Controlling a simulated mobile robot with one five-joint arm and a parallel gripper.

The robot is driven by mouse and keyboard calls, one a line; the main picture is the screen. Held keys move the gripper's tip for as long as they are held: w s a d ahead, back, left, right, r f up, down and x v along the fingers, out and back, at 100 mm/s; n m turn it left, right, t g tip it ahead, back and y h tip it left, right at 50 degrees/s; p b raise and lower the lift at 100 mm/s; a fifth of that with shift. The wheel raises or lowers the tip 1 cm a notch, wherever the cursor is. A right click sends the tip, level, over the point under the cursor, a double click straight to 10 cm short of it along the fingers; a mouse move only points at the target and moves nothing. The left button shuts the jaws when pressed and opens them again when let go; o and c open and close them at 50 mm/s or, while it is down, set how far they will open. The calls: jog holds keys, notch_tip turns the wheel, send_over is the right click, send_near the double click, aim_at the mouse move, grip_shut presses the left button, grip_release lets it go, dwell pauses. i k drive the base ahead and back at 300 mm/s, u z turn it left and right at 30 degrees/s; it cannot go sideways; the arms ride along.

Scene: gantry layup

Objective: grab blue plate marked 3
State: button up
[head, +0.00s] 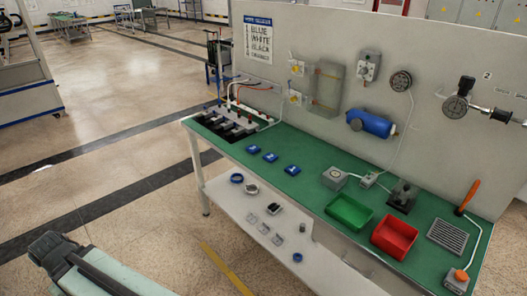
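Three small blue plates lie in a row on the green top of the workbench: a left one (253,150), a middle one (270,157) and a right one (292,170). Each has a white mark, too small to read, so I cannot tell which one is marked 3. They lie flat and apart from each other. Part of my arm shows at the bottom left, well away from the bench. I cannot make out gripper fingers on it, and nothing touches the plates.
A black and grey fixture (228,124) with cables stands left of the plates. A green bin (349,212) and a red bin (394,237) stand to the right. A lower shelf (225,205) holds small parts. An upright panel backs the bench. The floor in front is open, with a yellow strip.

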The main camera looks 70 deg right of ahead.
aim_at(253, 149)
jog(key=z, duration=0.35)
jog(key=i, duration=1)
jog(key=u, duration=0.1)
